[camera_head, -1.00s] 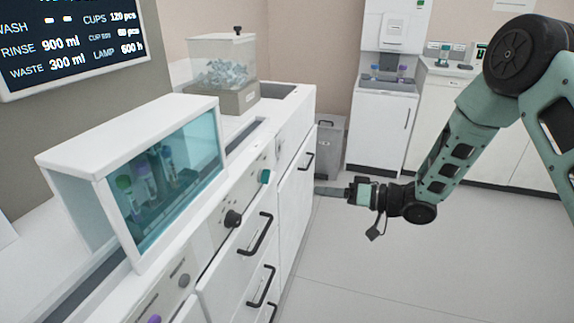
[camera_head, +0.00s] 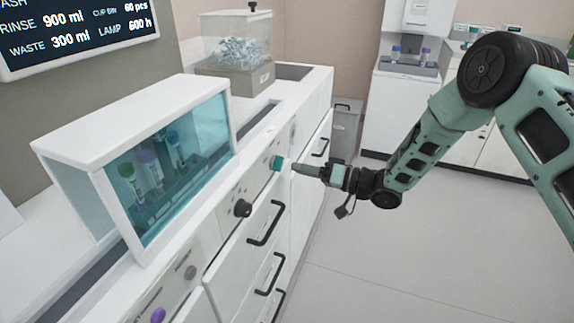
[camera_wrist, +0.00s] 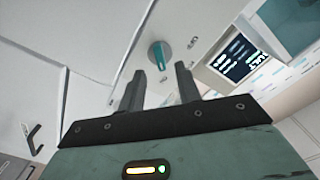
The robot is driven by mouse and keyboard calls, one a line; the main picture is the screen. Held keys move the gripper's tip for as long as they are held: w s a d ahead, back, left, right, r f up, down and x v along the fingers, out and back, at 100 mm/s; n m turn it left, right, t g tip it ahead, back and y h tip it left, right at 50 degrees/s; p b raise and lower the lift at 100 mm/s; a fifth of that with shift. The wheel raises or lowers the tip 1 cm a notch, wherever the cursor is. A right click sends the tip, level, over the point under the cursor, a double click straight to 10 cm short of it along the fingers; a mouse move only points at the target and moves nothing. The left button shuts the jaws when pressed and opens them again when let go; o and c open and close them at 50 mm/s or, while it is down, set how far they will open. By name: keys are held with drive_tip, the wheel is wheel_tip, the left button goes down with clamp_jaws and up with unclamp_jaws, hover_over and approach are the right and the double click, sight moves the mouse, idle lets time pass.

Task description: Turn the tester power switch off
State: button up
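A teal knob (camera_head: 276,162) sits on the front panel of the white machine (camera_head: 225,200). In the wrist view the teal knob (camera_wrist: 160,54) is a teal bar on a round base, with small marks around it. I cannot read which control is the power switch. My gripper (camera_head: 297,168) is close to the teal knob, just to its right in the head view. In the wrist view its two fingers (camera_wrist: 160,72) are apart and empty, pointing at the knob. Contact is not clear.
A black knob (camera_head: 242,208), a grey knob (camera_head: 190,272) and a purple knob (camera_head: 157,315) are further along the panel. Black drawer handles (camera_head: 268,222) stick out below. A glass-fronted tube case (camera_head: 165,160) stands on top. The floor at right is clear.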

sight(277, 163)
drive_tip(key=x, duration=0.5)
clamp_jaws()
